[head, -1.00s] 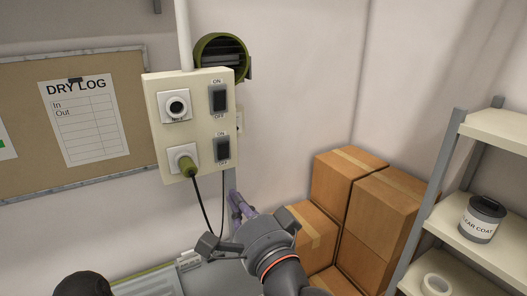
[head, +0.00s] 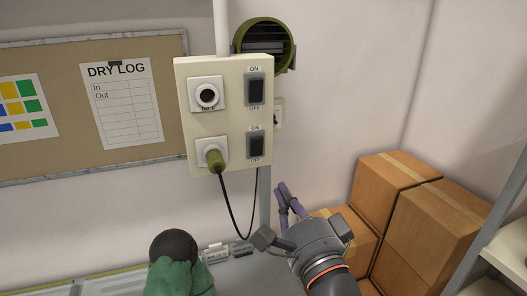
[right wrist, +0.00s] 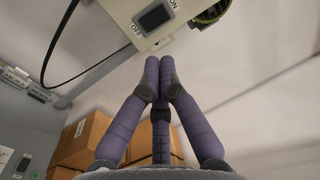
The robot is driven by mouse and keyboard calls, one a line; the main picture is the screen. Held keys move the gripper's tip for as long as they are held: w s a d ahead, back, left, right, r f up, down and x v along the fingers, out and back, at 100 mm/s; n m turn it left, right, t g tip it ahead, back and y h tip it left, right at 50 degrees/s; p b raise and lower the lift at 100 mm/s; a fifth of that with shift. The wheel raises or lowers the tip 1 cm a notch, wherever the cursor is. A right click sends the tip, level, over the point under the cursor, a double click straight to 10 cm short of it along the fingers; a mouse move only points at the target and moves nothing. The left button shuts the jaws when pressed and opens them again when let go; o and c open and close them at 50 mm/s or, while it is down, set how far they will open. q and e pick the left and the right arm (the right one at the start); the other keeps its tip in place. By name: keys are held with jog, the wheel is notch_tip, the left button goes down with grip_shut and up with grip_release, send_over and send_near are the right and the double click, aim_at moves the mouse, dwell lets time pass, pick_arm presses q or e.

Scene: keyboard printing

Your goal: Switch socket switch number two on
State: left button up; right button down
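A cream socket panel (head: 224,122) hangs on the wall with two round sockets and two dark rocker switches. The upper switch (head: 256,89) is beside the empty upper socket (head: 207,95). The lower switch (head: 256,145) is beside the lower socket, which holds a green plug (head: 215,160). Both have ON above and OFF below; I cannot tell their positions. My right gripper (head: 284,189) is below and right of the panel, purple fingers pointing up, apart from it. In the right wrist view its fingertips (right wrist: 159,75) are together and empty, below a switch (right wrist: 154,17). My left gripper is not visible.
Cardboard boxes (head: 400,195) stack at the right beside a shelf (head: 511,248). A black cable (head: 229,210) hangs from the plug. A dark round thing with green below it (head: 178,262) is at the bottom; I cannot tell what it is. A round vent (head: 266,42) is behind the panel.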

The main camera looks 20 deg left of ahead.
aim_at(257, 144)
jog(key=p+x, duration=0.3)
jog(key=x, duration=1)
jog(key=shift+w+a, duration=0.2)
